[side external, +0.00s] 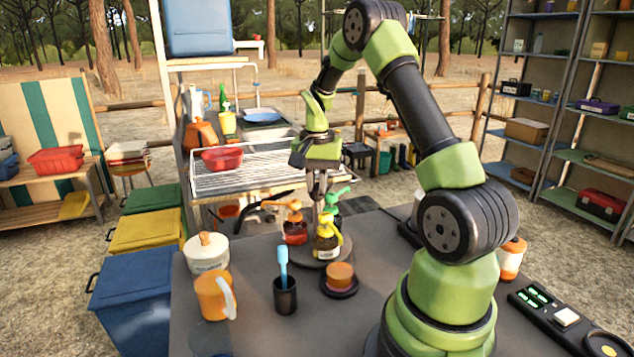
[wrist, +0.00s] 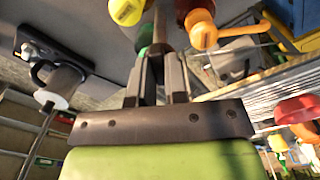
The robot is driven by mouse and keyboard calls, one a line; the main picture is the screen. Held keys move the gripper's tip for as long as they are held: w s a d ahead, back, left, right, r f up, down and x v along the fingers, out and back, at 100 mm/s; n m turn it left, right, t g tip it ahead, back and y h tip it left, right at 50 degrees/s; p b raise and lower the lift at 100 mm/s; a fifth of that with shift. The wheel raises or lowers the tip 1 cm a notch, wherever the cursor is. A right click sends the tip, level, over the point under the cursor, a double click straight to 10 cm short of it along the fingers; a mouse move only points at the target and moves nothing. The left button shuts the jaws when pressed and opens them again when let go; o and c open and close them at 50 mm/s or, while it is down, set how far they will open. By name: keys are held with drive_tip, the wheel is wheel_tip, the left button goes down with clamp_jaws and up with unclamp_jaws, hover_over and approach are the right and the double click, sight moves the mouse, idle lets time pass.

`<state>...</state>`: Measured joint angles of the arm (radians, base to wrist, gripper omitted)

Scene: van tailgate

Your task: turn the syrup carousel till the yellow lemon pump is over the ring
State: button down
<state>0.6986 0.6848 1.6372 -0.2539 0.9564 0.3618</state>
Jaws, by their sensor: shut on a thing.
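The syrup carousel (side external: 318,262) is a dark round turntable on the grey counter. It carries a yellow pump bottle (side external: 328,245) at the front, a red-brown bottle with an orange pump (side external: 293,208) at left, and a green pump (side external: 333,198) behind at right. My gripper (side external: 318,192) points down over the middle, its fingers shut on the carousel's central post. In the wrist view the grey post (wrist: 165,22) runs between the fingers (wrist: 160,62), with the yellow pump (wrist: 126,11) and orange pump (wrist: 204,36) either side. A dark disc (side external: 338,292) under an orange-topped piece lies in front; I cannot tell whether it is the ring.
A wire rack (side external: 245,175) is behind. An orange-capped bottle (side external: 512,258) and a black device (side external: 562,318) are at right.

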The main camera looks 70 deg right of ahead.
idle(0.4)
drive_tip(key=c, duration=1.1)
unclamp_jaws()
drive_tip(key=shift+c, duration=0.2)
drive_tip(key=shift+r, duration=0.1)
wheel_tip(320, 180, up, 10)
